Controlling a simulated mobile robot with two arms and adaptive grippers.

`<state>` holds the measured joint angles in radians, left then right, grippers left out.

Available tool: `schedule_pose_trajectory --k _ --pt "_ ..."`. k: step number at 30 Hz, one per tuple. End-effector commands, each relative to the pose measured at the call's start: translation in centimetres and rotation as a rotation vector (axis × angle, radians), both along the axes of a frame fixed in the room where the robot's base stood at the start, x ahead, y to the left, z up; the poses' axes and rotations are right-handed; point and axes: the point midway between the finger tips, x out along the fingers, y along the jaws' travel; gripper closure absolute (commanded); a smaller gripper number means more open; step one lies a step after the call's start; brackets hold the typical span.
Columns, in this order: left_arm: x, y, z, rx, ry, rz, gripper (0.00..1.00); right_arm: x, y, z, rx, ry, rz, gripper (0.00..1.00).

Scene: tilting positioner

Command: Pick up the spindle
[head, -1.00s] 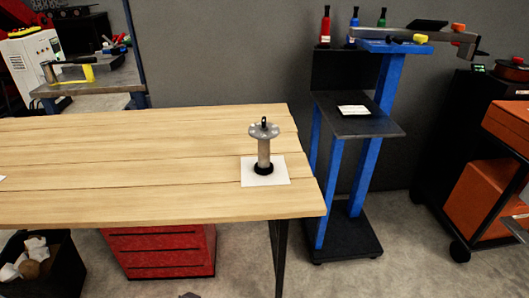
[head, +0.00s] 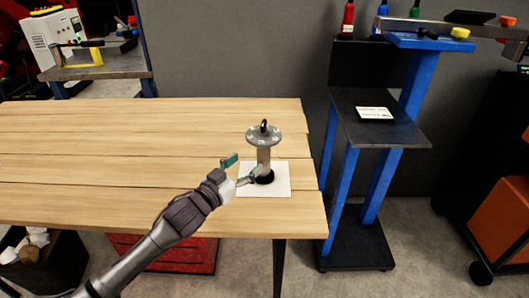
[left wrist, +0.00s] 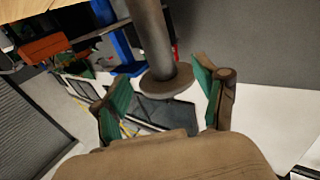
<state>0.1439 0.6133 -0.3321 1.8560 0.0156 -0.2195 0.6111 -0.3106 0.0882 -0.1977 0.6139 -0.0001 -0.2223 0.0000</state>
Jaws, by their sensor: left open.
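The spindle stands upright near the right end of the wooden table. It has a grey shaft (head: 264,156), a round holed flange with a black loop on top, and a black foot on a white square sheet (head: 281,188). My left gripper (head: 243,168) is open just left of the shaft in the head view, its fingers pointing toward it. In the left wrist view the spindle's shaft and disc (left wrist: 166,83) show between the two spread green-padded fingers (left wrist: 163,98), with visible gaps on both sides. My right gripper is out of view.
The wooden table (head: 100,160) is otherwise mostly clear. To its right stands a blue-framed stand (head: 378,125) with a dark shelf, a card and bottles on top. A red drawer cabinet (head: 190,255) is under the table. An orange cart (head: 500,225) is at far right.

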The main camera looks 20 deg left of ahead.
Motion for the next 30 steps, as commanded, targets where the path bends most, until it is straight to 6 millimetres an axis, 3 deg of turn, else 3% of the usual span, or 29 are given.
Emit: schedule_pose_trajectory --k 4,13,19,29,30 --pt "2.3 -0.8 0.1 -0.001 -0.002 0.001 0.28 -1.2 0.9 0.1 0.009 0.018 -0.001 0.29" --pt "4.7 -1.6 0.0 0.001 -0.001 0.0 0.28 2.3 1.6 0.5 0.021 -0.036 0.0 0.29" --pt "7.4 -2.5 -0.3 0.001 -0.001 0.001 0.28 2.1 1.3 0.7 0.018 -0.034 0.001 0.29" --pt "8.2 -2.8 -0.4 0.001 0.001 0.0 0.28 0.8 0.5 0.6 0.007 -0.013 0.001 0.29" --pt "8.2 -2.8 -0.4 0.001 0.001 0.0 0.33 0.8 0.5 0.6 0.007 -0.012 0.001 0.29"
